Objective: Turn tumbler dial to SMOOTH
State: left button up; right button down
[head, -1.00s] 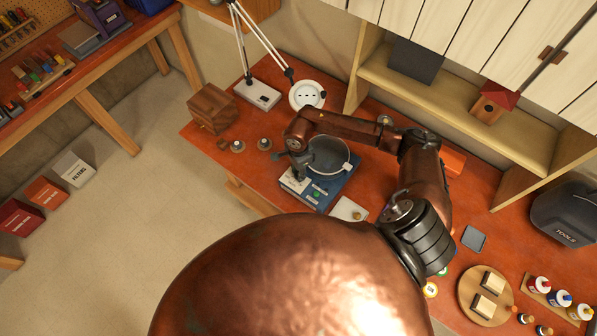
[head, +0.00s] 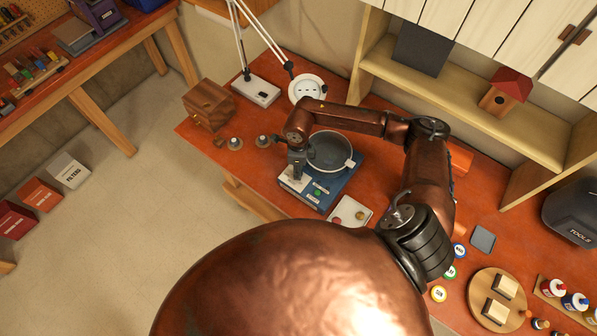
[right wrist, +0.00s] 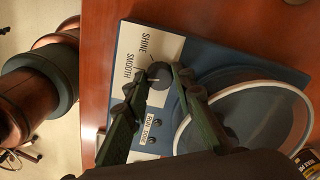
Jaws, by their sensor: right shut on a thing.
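The rock tumbler has a blue base (head: 335,190) with a round clear-rimmed drum (head: 331,151) and stands on the red-brown bench. Its white panel (right wrist: 141,55) carries the words SHINE and SMOOTH beside a dark round dial (right wrist: 160,73). My right gripper (right wrist: 163,82) has its two dark green fingers closed around the dial, one on each side. Which word the dial points to I cannot tell. In the head view my right gripper (head: 297,170) reaches down onto the panel and hides the dial. My left gripper is in neither view.
A white tray (head: 350,211) with small stones lies beside the tumbler. A lamp (head: 306,88), a wooden box (head: 208,104) and two small jars (head: 235,143) stand behind. A round wooden board (head: 481,299) is at right.

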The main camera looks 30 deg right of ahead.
jog(key=shift+f+m+b, duration=0.1)
jog(key=shift+m+b, duration=0.55)
jog(key=shift+m, duration=0.45)
jog(key=c, duration=1.6)
grip_release()
notch_tip(320, 180, up, 12)
jog(key=shift+r, duration=0.1)
